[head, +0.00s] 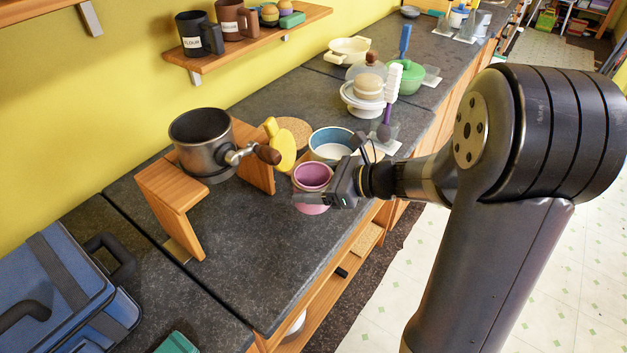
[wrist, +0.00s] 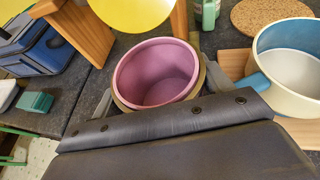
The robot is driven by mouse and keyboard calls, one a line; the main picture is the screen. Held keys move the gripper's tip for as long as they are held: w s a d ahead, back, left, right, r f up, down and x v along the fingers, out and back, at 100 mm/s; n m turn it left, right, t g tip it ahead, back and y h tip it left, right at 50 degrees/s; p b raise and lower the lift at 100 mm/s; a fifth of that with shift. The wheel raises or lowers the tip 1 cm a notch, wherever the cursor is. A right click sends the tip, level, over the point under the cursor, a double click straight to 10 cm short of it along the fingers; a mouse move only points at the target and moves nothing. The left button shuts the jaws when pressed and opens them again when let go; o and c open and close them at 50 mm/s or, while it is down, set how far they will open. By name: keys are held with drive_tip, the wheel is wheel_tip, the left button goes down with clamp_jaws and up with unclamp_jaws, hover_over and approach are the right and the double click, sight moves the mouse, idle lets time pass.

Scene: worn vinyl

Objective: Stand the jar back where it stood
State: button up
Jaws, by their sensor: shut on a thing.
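The jar looks like a pink-purple open-topped pot (head: 313,174), empty inside. My gripper (head: 322,195) is shut on it near the front edge of the dark counter (head: 270,235). In the wrist view the jar (wrist: 155,72) sits upright or nearly so between the two fingers (wrist: 160,98), its mouth facing the camera. My gripper hides part of its lower side. I cannot tell whether its base touches the counter.
A blue-and-cream pan (head: 332,146) stands close behind the jar, with a yellow round thing (head: 281,147) to the left. A wooden stand (head: 172,192) holds a dark pot (head: 203,146). Counter left of the jar is clear. A blue case (head: 60,290) lies at lower left.

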drive_tip(key=shift+f+b, duration=2.05)
drive_tip(key=shift+f, duration=0.45)
drive_tip(key=shift+f+b, duration=0.55)
drive_tip(key=shift+f, duration=0.1)
drive_tip(key=o, duration=1.8)
drive_tip(key=shift+o, duration=0.2)
drive_tip(key=shift+s+f, duration=0.1)
drive_tip(key=shift+d, duration=0.15)
